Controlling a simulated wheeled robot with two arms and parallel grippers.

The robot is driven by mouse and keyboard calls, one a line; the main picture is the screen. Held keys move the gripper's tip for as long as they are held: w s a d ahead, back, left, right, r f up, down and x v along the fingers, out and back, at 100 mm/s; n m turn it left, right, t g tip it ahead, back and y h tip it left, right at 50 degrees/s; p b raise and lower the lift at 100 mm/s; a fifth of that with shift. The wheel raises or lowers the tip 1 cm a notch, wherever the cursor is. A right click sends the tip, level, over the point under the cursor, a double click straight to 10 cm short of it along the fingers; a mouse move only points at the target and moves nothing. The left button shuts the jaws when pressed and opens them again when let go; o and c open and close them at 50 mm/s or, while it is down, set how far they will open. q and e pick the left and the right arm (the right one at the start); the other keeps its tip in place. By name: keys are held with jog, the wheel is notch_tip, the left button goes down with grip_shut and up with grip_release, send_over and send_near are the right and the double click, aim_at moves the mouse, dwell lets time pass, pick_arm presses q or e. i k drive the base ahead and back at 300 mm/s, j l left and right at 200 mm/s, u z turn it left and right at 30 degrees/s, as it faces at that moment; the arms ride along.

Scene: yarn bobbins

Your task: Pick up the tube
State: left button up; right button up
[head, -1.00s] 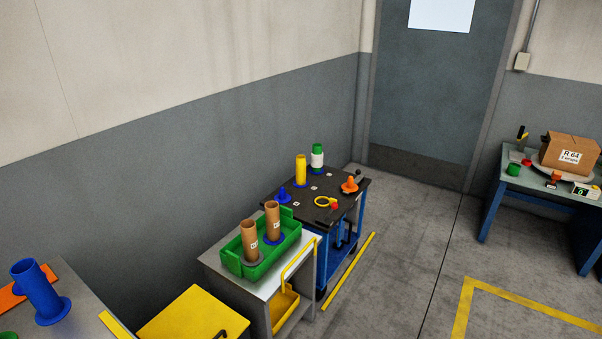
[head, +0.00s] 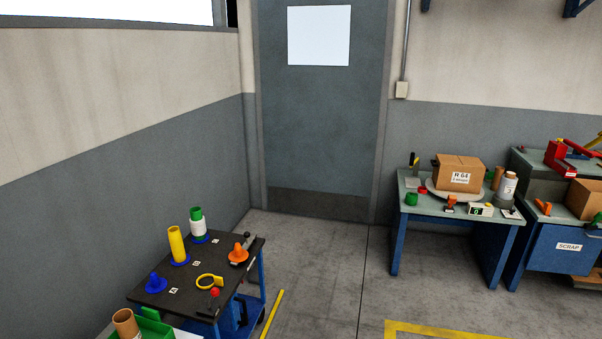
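Several tube-like things show in the head view, and I cannot tell which one the task means. A brown cardboard tube (head: 125,323) stands in the green tray (head: 154,325) at the bottom left, cut off by the frame edge. A yellow tube (head: 177,244) stands upright on a blue base on the dark-topped cart (head: 222,262). Behind it stands a green and white bobbin (head: 196,224), also on a blue base. Neither of my grippers is in view.
An empty blue peg (head: 156,282), an orange cone (head: 239,253) and a yellow ring (head: 209,281) sit on the cart. A blue bench (head: 408,208) with a cardboard box (head: 459,174) stands at the right, beside a scrap bench (head: 563,247). Grey floor between is clear.

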aim_at(175, 236)
jog(key=i+l+z, duration=0.2)
jog(key=i, duration=1.35)
jog(key=i+l+u, duration=0.1)
jog(key=i+u, duration=0.4)
jog(key=i, duration=0.5)
jog(key=i+u, duration=0.15)
jog(key=u, duration=0.25)
jog(key=i+u, duration=0.15)
jog(key=u, duration=0.2)
jog(key=i+l+u, duration=0.1)
jog(key=u, duration=0.3)
jog(key=i+l+u, duration=0.15)
jog(key=u, duration=0.2)
jog(key=i+l+u, duration=0.1)
jog(key=i+u, duration=0.15)
jog(key=u, duration=0.15)
jog(key=i+l+u, duration=0.15)
jog(key=u, duration=0.3)
jog(key=i, duration=0.1)
